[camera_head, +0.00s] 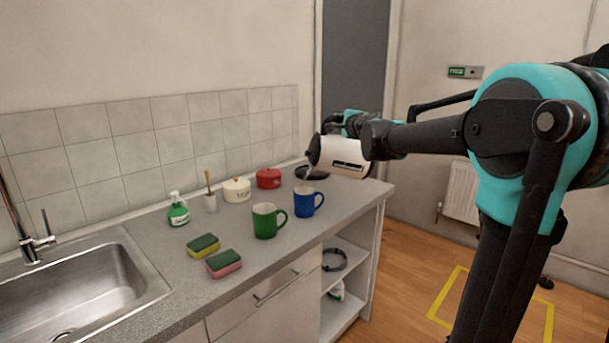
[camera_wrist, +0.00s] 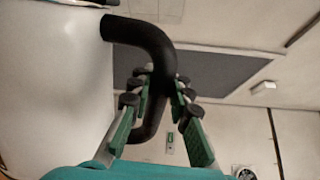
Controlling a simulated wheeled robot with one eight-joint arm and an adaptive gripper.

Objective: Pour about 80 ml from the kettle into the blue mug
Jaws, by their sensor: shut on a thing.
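My gripper (camera_wrist: 160,86) is shut on the black handle (camera_wrist: 150,38) of the kettle. The white kettle (camera_head: 343,156) is held above the counter in the head view, tipped far over with its dark end to the left. Its pale body (camera_wrist: 50,80) fills the left of the wrist view.
A green mug (camera_head: 264,222) stands close left of the blue mug. A black round base (camera_head: 312,173), a red pot (camera_head: 268,178) and a cream pot (camera_head: 236,190) are behind. Sponges (camera_head: 223,262), a spray bottle (camera_head: 178,210) and the sink (camera_head: 85,285) lie left.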

